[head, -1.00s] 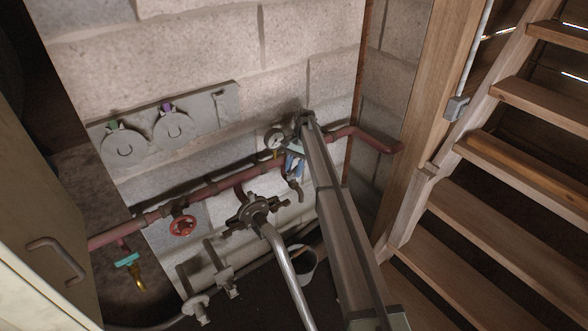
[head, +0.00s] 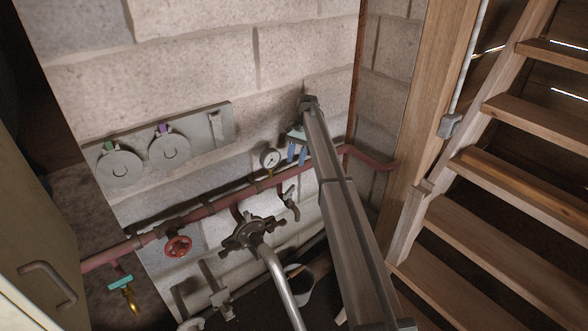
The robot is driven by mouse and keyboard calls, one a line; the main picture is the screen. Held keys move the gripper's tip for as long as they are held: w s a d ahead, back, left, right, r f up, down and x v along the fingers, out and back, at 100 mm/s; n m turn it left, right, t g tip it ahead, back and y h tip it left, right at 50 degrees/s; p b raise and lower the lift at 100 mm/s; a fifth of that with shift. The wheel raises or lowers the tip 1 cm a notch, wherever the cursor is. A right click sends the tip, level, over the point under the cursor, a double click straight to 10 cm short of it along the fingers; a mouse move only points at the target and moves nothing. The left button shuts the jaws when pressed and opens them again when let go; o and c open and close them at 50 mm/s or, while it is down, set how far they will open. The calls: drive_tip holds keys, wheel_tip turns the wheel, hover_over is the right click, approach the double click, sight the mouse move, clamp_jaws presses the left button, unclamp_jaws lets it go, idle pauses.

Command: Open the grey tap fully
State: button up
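The grey tap (head: 291,204) hangs from the red pipe, just right of the round gauge, with its spout pointing down. It is small in the picture, and I cannot tell how far its handle is turned. My gripper (head: 296,160) is above the tap, near the block wall, with its two blue fingers pointing down. The fingers are apart with nothing between them, and a gap separates them from the tap. My arm runs up from the lower right and hides part of the wall and pipe beside the tap.
The red pipe (head: 225,203) carries a gauge (head: 270,159) and a red handwheel (head: 178,246). A teal-handled brass tap (head: 124,287) is at the lower left. A dark clamp-like fitting (head: 250,234) stands below the pipe. Wooden stairs (head: 500,197) fill the right.

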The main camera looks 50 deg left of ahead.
drive_tip(key=shift+w+a+r, duration=0.1)
drive_tip(key=shift+w+r, duration=0.15)
drive_tip(key=shift+r, duration=0.4)
drive_tip(key=a+m+y, duration=0.1)
drive_tip(key=y, duration=0.1)
drive_tip(key=w+a+f+m+y, duration=0.1)
drive_tip(key=y, duration=0.2)
drive_tip(key=w+m+y, duration=0.1)
drive_tip(key=y, duration=0.2)
drive_tip(key=shift+w+a+f, duration=0.25)
drive_tip(key=shift+a+f, duration=0.05)
drive_tip(key=shift+a, duration=0.1)
drive_tip(key=s+a+r+m+t+y, duration=0.2)
drive_tip(key=a+r+m+t+y, duration=0.2)
drive_tip(key=m+y, duration=0.35)
drive_tip(key=w+d+r+m+t+y, duration=0.1)
drive_tip(key=w+d+m+t, duration=0.1)
drive_tip(key=d+m+t, duration=0.6)
drive_tip(key=m+t+h, duration=0.5)
drive_tip(key=m+h, duration=0.4)
drive_tip(key=m, duration=0.9)
approach(286, 193)
drive_tip(key=shift+n, duration=0.25)
drive_tip(key=x, duration=1)
drive_tip(key=shift+w, duration=0.2)
